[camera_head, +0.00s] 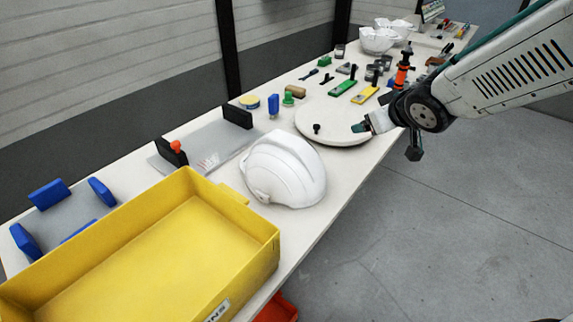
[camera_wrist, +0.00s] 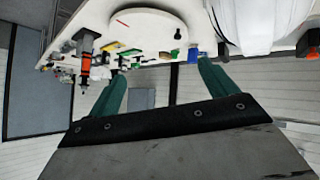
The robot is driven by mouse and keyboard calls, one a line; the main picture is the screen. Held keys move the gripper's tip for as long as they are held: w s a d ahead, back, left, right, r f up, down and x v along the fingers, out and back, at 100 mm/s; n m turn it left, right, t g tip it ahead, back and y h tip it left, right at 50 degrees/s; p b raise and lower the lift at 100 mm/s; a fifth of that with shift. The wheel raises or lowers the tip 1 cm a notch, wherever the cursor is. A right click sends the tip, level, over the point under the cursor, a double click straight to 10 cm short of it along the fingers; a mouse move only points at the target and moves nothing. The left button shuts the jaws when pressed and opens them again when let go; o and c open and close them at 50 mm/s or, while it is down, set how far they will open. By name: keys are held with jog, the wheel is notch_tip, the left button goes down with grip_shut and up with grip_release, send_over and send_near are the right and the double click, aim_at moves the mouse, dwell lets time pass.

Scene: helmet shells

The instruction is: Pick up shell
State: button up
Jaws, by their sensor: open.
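A white helmet shell (camera_head: 287,172) sits dome up on the table, just behind the yellow bin. More white shells (camera_head: 378,40) stand at the far end of the table. My gripper (camera_head: 360,127) is over the right part of the round white disc, to the right of and beyond the near shell, not touching it. In the wrist view its two green fingers (camera_wrist: 160,78) are spread with nothing between them. That view looks upside down, and part of a white shell (camera_wrist: 253,22) shows at its upper right, cut off by the edge.
A yellow bin (camera_head: 150,248), empty, fills the near end of the table. A clear plate with black and red clamps (camera_head: 172,150) and a blue-cornered fixture (camera_head: 48,193) lie left. The round disc (camera_head: 325,108) and small tools lie beyond the shell. Floor on the right is clear.

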jog(key=w+a+f+n+y, duration=0.3)
jog(key=a+f+y, duration=0.2)
jog(key=a, duration=0.4)
jog(key=n+g+y, duration=0.2)
jog(key=y, duration=0.2)
send_near(288, 140)
jog(key=x, duration=0.3)
jog(key=shift+w+a+f, duration=0.1)
jog(key=shift+w+f, duration=0.25)
jog(key=shift+f, duration=0.05)
jog(key=shift+x, duration=0.9)
jog(key=x, duration=0.5)
jog(key=shift+w+a+r, duration=0.1)
jog(key=shift+w+a, duration=0.15)
jog(key=shift+a, duration=0.15)
jog(key=shift+s+d, duration=0.1)
grip_shut()
